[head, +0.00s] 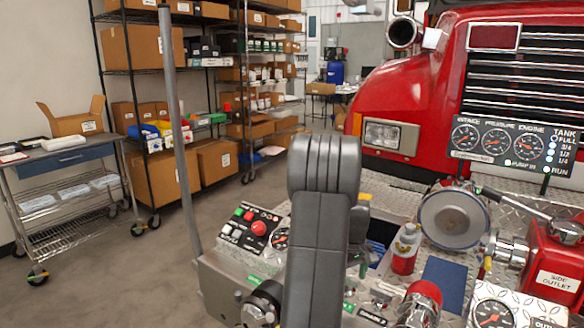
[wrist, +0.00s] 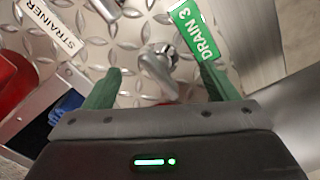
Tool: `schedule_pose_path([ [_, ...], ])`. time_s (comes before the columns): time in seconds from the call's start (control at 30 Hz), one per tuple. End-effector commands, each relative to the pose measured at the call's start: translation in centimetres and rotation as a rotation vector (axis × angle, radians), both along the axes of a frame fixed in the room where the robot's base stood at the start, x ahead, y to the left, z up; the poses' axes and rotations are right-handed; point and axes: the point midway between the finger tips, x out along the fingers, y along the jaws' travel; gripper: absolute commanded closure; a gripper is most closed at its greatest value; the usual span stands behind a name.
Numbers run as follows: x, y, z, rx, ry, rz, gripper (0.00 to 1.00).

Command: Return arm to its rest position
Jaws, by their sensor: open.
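My gripper (wrist: 160,85) is open in the wrist view, its two green fingers apart. A silver metal fitting (wrist: 156,68) on the diamond-plate deck shows between and beyond the fingers; I cannot tell how close they are to it. The green DRAIN 3 label (wrist: 197,30) is by the right finger, and the white STRAINER label (wrist: 50,25) is at the upper left. In the head view my arm is raised in the middle foreground and hides most of the gripper and the deck behind it.
A control box (head: 252,230) with buttons and a grey post (head: 178,140) stand left of my arm. The red truck (head: 400,95), gauge panel (head: 505,140), round silver cap (head: 452,218) and red side outlet (head: 555,265) are to the right. Floor at left is open before a cart (head: 65,150).

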Motion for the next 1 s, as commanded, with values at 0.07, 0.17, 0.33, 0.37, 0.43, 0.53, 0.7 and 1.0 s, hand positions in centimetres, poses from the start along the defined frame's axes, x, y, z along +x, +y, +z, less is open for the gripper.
schedule_pose_path([
  [0.07, 0.0, 0.0, -0.13, 0.0, 0.0, 0.062, 0.2],
  [0.17, 0.0, 0.0, -0.13, 0.0, 0.0, 0.144, 0.2],
  [0.33, 0.03, -0.01, -0.12, 0.0, -0.001, 0.284, 0.2],
  [0.37, 0.04, 0.0, -0.12, 0.0, -0.001, 0.308, 0.2],
  [0.43, 0.03, -0.01, -0.1, 0.0, -0.001, 0.358, 0.2],
  [0.53, 0.01, 0.0, -0.07, 0.0, -0.001, 0.419, 0.2],
  [0.7, 0.0, 0.0, -0.02, 0.0, 0.0, 0.484, 0.2],
  [1.0, -0.01, 0.0, 0.04, 0.0, 0.0, 0.503, 0.2],
])
